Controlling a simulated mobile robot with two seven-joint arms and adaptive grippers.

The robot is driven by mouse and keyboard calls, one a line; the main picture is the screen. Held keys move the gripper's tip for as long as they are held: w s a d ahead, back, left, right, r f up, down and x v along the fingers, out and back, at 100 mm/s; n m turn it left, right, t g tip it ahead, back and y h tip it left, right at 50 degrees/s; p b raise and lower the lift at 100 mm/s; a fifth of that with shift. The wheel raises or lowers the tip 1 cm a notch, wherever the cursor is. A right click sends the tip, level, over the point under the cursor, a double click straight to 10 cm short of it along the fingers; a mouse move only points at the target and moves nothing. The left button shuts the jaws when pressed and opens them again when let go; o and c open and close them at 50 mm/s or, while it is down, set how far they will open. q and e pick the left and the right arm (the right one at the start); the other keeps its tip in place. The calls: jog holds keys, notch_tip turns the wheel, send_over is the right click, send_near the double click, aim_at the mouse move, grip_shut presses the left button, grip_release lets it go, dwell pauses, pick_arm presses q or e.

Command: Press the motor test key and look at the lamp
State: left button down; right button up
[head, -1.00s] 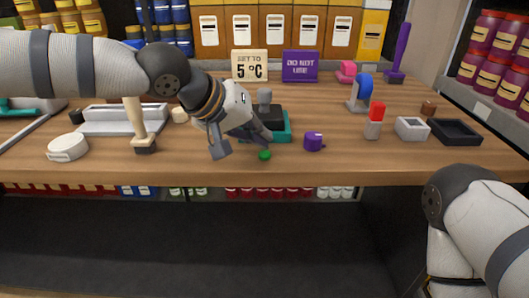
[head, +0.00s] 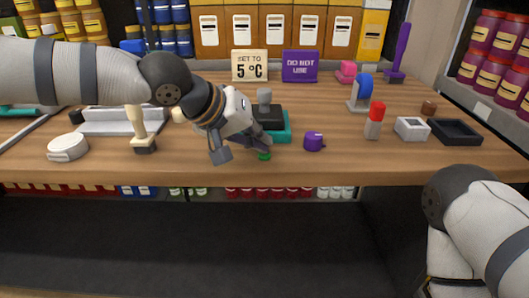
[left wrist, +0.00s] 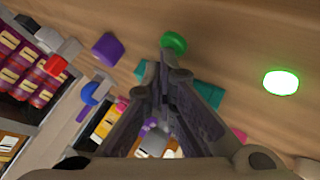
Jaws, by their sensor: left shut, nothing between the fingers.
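A small green round button (head: 264,156), which looks like the motor test key, sits on the wooden table in front of the teal-based black device (head: 271,117). It also shows in the left wrist view (left wrist: 173,42). My left gripper (head: 262,147) is shut and empty, with its fingertips right at the button. I cannot tell whether they touch it. In the left wrist view the fingertips (left wrist: 172,66) partly overlap the teal base (left wrist: 208,95). A bright glowing green disc (left wrist: 281,82), apparently the lit lamp, lies to their right. I cannot pick it out in the head view. My right gripper is out of view.
A purple cup (head: 314,141) stands just right of the button. A red-topped block (head: 375,120), grey box (head: 411,128) and black tray (head: 455,131) are further right. A wooden-handled stamp (head: 141,135) and round white container (head: 67,147) stand left. Signs stand behind.

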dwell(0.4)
pick_arm(q)
jog(key=shift+r, duration=0.7)
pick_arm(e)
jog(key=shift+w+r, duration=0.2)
pick_arm(q)
notch_tip(320, 180, up, 3)
jog(key=shift+f+p, duration=0.2)
jog(key=shift+p, duration=0.2)
jog(key=shift+r, duration=1.25)
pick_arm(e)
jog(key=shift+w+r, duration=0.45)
